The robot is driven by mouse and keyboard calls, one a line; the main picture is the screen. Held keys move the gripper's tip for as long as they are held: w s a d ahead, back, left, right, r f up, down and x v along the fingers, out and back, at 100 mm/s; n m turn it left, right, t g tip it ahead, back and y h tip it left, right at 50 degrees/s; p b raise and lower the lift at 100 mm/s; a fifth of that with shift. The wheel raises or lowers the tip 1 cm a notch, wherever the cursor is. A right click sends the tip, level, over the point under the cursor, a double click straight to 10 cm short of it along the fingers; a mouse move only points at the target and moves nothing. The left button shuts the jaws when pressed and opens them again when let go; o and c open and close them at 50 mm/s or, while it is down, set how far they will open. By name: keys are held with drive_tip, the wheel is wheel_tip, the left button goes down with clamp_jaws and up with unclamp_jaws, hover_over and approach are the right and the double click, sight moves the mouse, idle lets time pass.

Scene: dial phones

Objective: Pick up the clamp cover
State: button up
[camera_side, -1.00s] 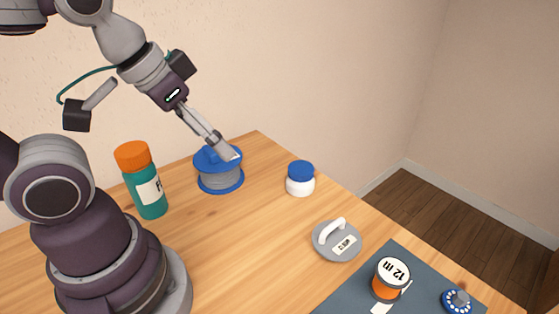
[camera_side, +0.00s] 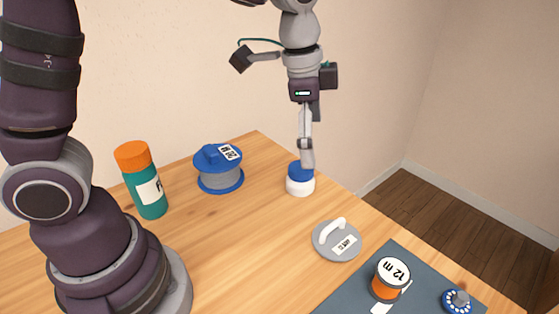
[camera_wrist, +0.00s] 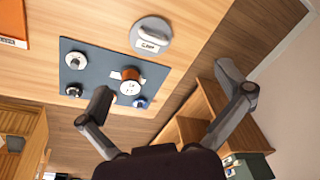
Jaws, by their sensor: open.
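The clamp cover (camera_side: 333,248) is a grey disc with a white arched handle and a white label. It lies flat on the wooden table in the side view, left of the dark mat. It also shows at the top of the wrist view (camera_wrist: 151,31). My gripper (camera_side: 307,158) points down, open and empty, with its fingertips in front of or above the blue-lidded jar. It is apart from the cover, up and to the left of it in the side view. In the wrist view the two fingers of my gripper (camera_wrist: 166,84) are spread wide.
The white jar with blue lid (camera_side: 300,185), a blue-and-grey spool (camera_side: 220,178) and a teal bottle with orange cap (camera_side: 146,185) stand on the table. The dark mat (camera_side: 345,295) holds an orange spool (camera_side: 387,288) and a blue dial (camera_side: 458,300). Bare wood surrounds the cover's left side.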

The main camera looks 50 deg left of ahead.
sight(338, 225)
drive_tip(key=w+d+f+m, duration=0.1)
drive_tip(key=f, duration=0.1)
drive_tip(key=w+d+f+m+g, duration=0.1)
drive_tip(key=d+f+m, duration=0.1)
drive_tip(key=f, duration=0.1)
drive_tip(key=w+d+f+m+g, duration=0.1)
drive_tip(key=f+m, duration=0.1)
drive_tip(key=f, duration=0.1)
drive_tip(key=shift+w+d+y, duration=0.15)
drive_tip(key=shift+w+y, duration=0.15)
drive_tip(key=shift+w, duration=0.05)
drive_tip(key=shift+m, duration=0.3)
wheel_tip(338, 225, down, 11)
drive_tip(key=shift+w+r, duration=0.1)
drive_tip(key=shift+r, duration=0.1)
drive_tip(key=c, duration=1)
drive_tip(key=shift+c, duration=0.2)
